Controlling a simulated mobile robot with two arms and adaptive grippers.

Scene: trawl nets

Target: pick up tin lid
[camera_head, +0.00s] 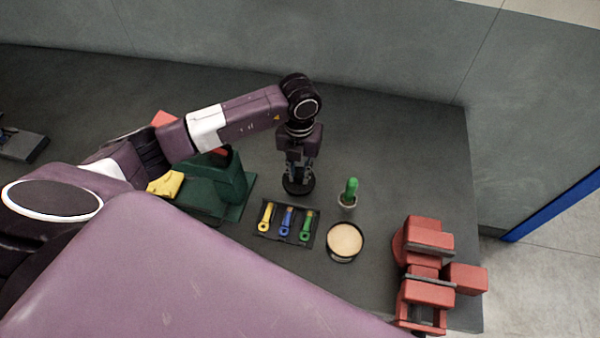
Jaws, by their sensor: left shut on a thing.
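My left gripper (299,175) points down over the middle of the table and is shut on a dark round lid (298,190), which I take for the tin lid. The fingers hide part of the lid, and I cannot tell whether it touches the table or is just above it. An open round tin (345,240) with a cream-coloured filling and a dark rim stands to the lower right of the lid. My right gripper is not in view.
A black tray (262,233) with yellow, blue and green tools lies left of the tin. A small potted cactus (351,190) stands above the tin. Red blocky equipment (427,290) is at right, and a green machine (232,185) with a yellow cloth (165,185) at left. The back right is clear.

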